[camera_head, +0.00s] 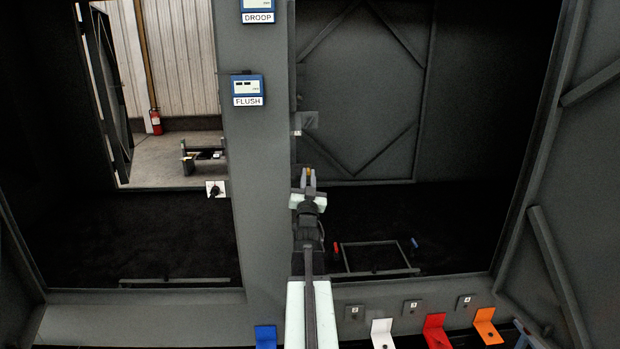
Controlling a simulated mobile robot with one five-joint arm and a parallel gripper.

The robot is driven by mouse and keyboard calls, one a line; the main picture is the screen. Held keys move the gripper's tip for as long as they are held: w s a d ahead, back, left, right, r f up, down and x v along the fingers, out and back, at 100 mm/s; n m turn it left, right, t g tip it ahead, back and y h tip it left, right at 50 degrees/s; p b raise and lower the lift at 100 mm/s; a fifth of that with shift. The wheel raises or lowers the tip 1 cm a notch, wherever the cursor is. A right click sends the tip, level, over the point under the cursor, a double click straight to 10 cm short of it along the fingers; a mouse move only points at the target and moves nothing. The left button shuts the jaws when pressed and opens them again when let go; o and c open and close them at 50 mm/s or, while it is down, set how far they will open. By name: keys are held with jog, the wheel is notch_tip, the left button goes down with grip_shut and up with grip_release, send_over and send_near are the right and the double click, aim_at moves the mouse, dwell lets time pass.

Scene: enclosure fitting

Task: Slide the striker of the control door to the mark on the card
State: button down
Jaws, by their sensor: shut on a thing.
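My gripper (308,176) is at the right edge of the centre post, with its fingers pointing up in the picture. It is shut on a small orange-yellow piece (309,170); I cannot tell whether this is part of the striker. A small pale fitting (297,132) sits on the post edge above the gripper, apart from it, beside a grey plate (310,120). A white square card (215,188) with a dark fitting on it is at the post's left edge. I cannot make out a mark on it.
Two blue display boxes are on the post, labelled DROOP (257,12) and FLUSH (247,90). Blue (265,336), white (382,334), red (437,332) and orange (487,326) brackets line the front. A dark frame (376,245) lies in the right bay. An open door leaf (590,150) stands right.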

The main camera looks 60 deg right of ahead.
jog(key=c, duration=1.4)
grip_release()
jog(key=b+v, duration=0.3)
jog(key=v, duration=0.4)
jog(key=shift+a+f, duration=0.2)
jog(key=shift+a, duration=0.15)
